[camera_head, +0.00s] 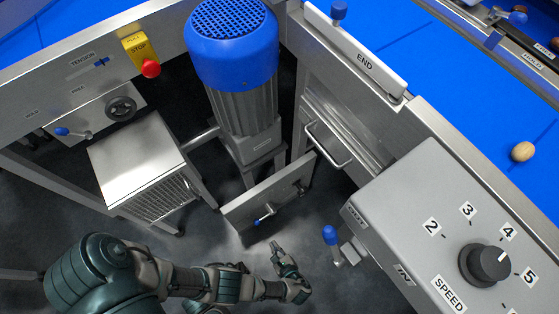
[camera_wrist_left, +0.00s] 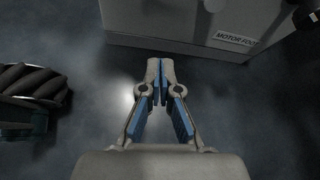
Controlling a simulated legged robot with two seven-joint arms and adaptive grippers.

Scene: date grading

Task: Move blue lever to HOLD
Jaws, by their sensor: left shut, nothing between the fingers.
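A small blue-knobbed lever (camera_head: 515,18) sits on the far rail at the top right. A HOLD label (camera_head: 532,61) is on that rail, below and to the right of the lever. I cannot read the lever's exact setting. Another blue-knobbed lever (camera_head: 331,236) stands beside the speed box, and a third (camera_head: 266,214) is on the low panel. My left gripper (camera_head: 277,247) is low over the dark floor, below the low panel, apart from all the levers. Its fingers are shut and empty in the left wrist view (camera_wrist_left: 160,75). My right gripper is not in view.
A blue conveyor belt (camera_head: 450,85) carries a date (camera_head: 522,151). A grey speed box (camera_head: 430,200) fills the lower right. A blue-topped motor (camera_head: 232,50), a metal box (camera_head: 135,155) and a red stop button (camera_head: 151,69) stand left. A grey body labelled MOTOR FOOT (camera_wrist_left: 190,20) lies ahead of the left wrist.

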